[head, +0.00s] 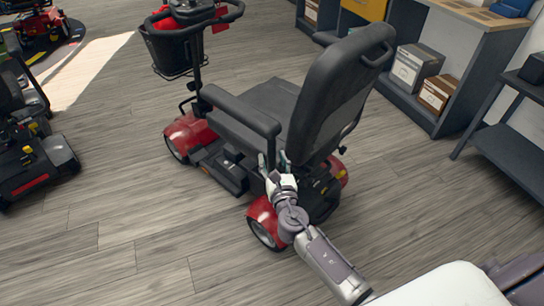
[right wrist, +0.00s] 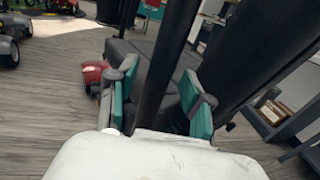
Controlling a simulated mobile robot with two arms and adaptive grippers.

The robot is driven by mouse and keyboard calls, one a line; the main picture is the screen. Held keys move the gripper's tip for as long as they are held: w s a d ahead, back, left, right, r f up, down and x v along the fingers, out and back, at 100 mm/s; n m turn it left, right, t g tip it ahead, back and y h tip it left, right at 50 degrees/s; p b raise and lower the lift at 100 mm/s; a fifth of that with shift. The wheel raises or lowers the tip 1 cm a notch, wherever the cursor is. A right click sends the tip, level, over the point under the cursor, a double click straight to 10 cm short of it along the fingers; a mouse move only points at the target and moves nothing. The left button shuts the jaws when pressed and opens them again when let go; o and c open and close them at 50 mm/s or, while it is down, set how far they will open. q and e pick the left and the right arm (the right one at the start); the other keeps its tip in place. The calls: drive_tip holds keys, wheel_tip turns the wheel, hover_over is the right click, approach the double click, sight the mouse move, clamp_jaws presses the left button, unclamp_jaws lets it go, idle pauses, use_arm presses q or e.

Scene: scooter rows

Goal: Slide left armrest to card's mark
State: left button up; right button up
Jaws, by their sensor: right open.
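The red scooter (head: 185,135) has a dark grey seat (head: 270,98) and a tall backrest (head: 342,85). Its left armrest (head: 240,110) is a dark padded bar on the picture-left side of the seat, with an upright at its rear end. My right gripper (head: 273,160) is behind the seat, at this upright. In the right wrist view, the gripper's teal fingers (right wrist: 158,85) are apart, with a dark upright bar (right wrist: 168,65) between them. I cannot tell whether either finger touches it. The card and its mark cannot be made out. My left gripper is not in view.
Another scooter (head: 35,150) stands at the left edge, and one more (head: 40,22) at the top left. A shelf unit (head: 440,115) with boxes (head: 415,65) and a dark rack (head: 505,140) stand at the right. The wood floor left of the red scooter is clear.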

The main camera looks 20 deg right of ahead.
drive_tip(key=s+a, duration=0.1)
drive_tip(key=s, duration=0.9)
drive_tip(key=shift+s+a, duration=0.2)
